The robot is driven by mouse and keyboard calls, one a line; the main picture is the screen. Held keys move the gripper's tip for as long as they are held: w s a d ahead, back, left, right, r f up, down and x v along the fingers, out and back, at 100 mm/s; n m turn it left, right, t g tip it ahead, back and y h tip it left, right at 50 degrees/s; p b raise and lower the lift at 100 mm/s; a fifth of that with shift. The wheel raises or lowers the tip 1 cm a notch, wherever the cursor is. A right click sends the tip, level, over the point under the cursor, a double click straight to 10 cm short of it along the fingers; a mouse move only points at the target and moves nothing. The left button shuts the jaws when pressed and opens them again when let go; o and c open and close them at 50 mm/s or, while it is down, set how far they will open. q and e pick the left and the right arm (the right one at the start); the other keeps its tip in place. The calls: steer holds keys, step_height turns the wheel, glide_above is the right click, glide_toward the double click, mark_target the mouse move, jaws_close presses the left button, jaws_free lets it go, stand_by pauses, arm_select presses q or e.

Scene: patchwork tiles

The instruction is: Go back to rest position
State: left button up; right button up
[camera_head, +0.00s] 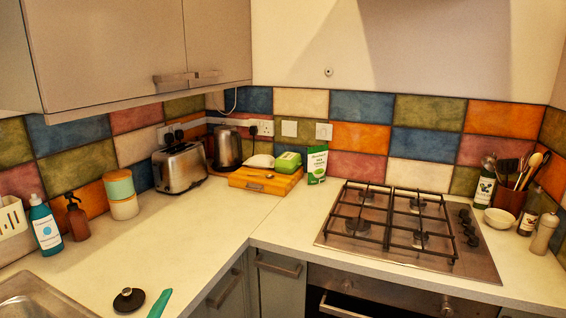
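Neither of my grippers shows in the head view, and no part of my arms is visible. Whether the grippers are open or shut is hidden from this view. The task names no object. The view holds an L-shaped kitchen counter (130,255) against a wall of coloured tiles.
A black knobbed lid (129,300) and a teal item (160,303), cut by the frame, lie near the front. A toaster (180,168), kettle (227,147), wooden board (266,181) and gas hob (480,262) stand farther back. The left counter's middle is clear. Cabinets (110,50) overhang left.

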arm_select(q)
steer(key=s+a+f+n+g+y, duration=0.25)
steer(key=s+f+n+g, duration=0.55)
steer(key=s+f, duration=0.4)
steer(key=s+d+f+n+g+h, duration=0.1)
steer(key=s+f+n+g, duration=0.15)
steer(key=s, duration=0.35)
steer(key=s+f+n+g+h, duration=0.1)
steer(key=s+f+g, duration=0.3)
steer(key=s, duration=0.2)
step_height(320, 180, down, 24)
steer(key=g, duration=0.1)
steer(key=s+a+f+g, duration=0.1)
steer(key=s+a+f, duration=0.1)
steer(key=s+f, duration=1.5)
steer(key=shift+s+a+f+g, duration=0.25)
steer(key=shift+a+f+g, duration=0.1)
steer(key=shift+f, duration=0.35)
